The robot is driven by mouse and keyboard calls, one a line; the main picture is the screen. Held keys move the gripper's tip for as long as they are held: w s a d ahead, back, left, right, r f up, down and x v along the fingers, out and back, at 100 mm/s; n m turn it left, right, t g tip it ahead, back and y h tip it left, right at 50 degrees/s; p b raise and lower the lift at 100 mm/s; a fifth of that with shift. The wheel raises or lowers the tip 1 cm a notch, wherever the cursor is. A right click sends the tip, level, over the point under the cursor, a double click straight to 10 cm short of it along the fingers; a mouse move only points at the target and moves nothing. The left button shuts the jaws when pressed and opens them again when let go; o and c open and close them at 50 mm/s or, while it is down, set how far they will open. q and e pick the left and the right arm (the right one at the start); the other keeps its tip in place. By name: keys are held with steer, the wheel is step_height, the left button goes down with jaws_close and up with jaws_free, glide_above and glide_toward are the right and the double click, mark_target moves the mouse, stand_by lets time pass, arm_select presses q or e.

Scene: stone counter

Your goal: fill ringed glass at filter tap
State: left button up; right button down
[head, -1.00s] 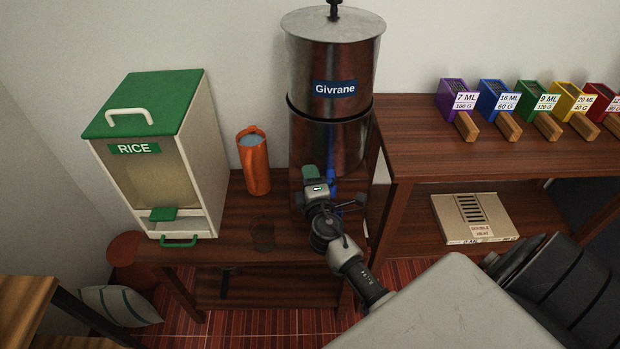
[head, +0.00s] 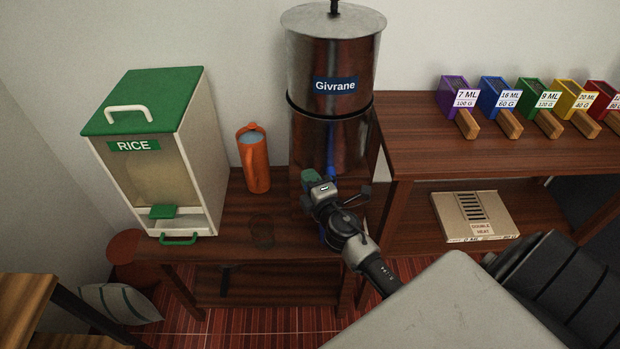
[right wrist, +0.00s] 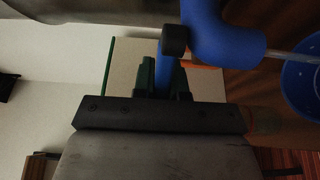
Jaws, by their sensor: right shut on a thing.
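The steel water filter (head: 325,150) labelled Givrane stands on the brown stand. Its blue tap (right wrist: 215,35) fills the upper right wrist view. My right gripper (right wrist: 162,82) is shut on the tap's upright blue lever (right wrist: 166,50); in the head view the gripper (head: 313,182) hides most of the tap. A thin pale stream (right wrist: 288,57) runs from the spout towards a blue vessel (right wrist: 292,95), cut off at the right edge, which looks like the ringed glass. Its water level cannot be told. My left gripper is not in view.
An orange jug (head: 254,160) stands left of the filter, beside a green-topped rice dispenser (head: 195,130). On the right, a higher shelf (head: 420,130) bears several coloured scoops; a cardboard box (head: 475,215) lies below.

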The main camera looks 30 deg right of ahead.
steer(key=c, duration=1.2)
jaws_free()
steer(key=shift+o, duration=0.2)
steer(key=s+a+b, duration=0.1)
steer(key=s+b, duration=0.1)
steer(key=s, duration=0.8)
steer(key=shift+s+a, duration=0.4)
